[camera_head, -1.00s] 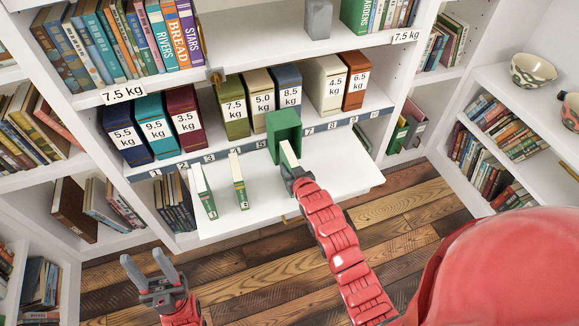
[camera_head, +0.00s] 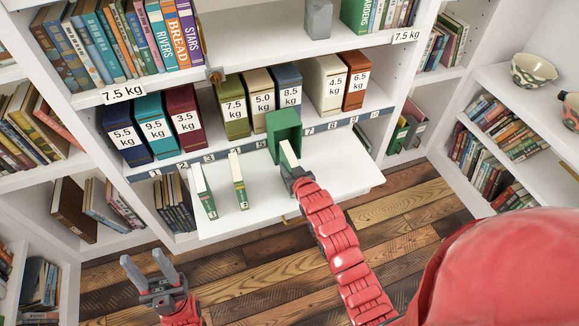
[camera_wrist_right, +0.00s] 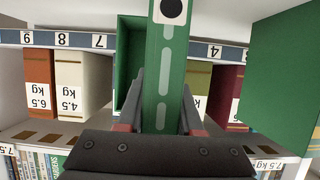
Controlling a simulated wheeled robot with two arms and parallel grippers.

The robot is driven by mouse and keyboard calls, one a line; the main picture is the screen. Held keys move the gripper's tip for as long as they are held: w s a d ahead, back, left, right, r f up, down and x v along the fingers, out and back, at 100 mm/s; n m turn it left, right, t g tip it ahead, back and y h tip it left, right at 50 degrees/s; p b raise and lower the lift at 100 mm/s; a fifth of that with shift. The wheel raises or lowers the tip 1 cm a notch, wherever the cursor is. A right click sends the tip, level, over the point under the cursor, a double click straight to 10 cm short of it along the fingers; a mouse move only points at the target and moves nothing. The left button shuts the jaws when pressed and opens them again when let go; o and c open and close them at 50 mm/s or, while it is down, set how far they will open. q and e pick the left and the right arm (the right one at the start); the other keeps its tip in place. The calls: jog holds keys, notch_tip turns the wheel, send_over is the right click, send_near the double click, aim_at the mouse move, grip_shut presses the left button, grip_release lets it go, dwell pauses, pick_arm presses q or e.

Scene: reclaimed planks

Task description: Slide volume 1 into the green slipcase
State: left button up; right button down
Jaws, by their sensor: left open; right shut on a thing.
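The green slipcase (camera_head: 284,128) stands on the pull-out white shelf, its open side facing me. My right gripper (camera_head: 296,176) is shut on a thin green book with pale page edges (camera_head: 290,154), held upright at the slipcase's opening. In the right wrist view the book's green spine (camera_wrist_right: 164,75) stands between the fingers, and the slipcase (camera_wrist_right: 131,65) shows behind it, to its left. I cannot tell how far the book is inside, nor read its number. Two other thin green books (camera_head: 204,191) and (camera_head: 239,180) stand on the shelf to the left. My left gripper (camera_head: 151,268) is open and empty above the floor.
The pull-out shelf (camera_head: 255,208) is clear between the standing books and my right gripper, and at its right end. Behind it stands a row of weight-labelled boxes (camera_head: 236,112) above a numbered strip (camera_head: 222,154). Full bookshelves flank both sides.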

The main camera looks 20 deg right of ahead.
jog(key=shift+w, duration=0.1)
jog(key=shift+w, duration=0.35)
jog(key=shift+w+a+b, duration=0.1)
jog(key=shift+w+b, duration=1.45)
jog(key=shift+w, duration=1.25)
jog(key=shift+c, duration=2.4)
grip_release()
jog(key=b+v, duration=0.1)
jog(key=v, duration=1.6)
jog(key=shift+r, duration=0.15)
jog(key=shift+s, duration=0.1)
